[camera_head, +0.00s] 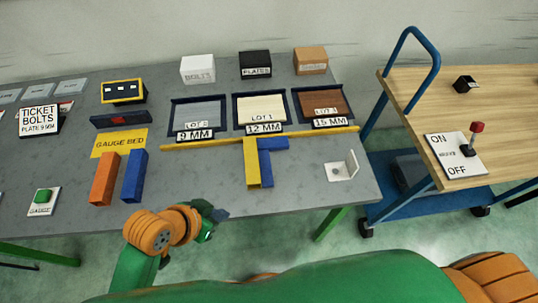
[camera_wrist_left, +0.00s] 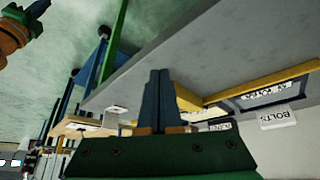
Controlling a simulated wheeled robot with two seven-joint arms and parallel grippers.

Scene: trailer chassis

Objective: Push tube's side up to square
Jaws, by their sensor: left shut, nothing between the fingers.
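A yellow tube (camera_head: 251,163) lies on the grey table with one end at the long yellow rail (camera_head: 200,145). A blue square (camera_head: 272,144) lies right beside it, one arm along the rail and one along the tube's right side. Any narrow gap between them is too small to tell. My left gripper (camera_head: 219,214) is at the table's front edge, left of and nearer than the tube, apart from it. In the left wrist view its dark fingers (camera_wrist_left: 156,98) are together and empty, with the tube (camera_wrist_left: 187,97) just beyond. My right gripper is out of view.
An orange bar (camera_head: 103,178) and a blue bar (camera_head: 134,175) lie left by the gauge bed sign (camera_head: 120,143). A white angle bracket (camera_head: 342,168) sits to the right. Plate trays (camera_head: 262,109) stand behind the rail. Table between bars and tube is clear.

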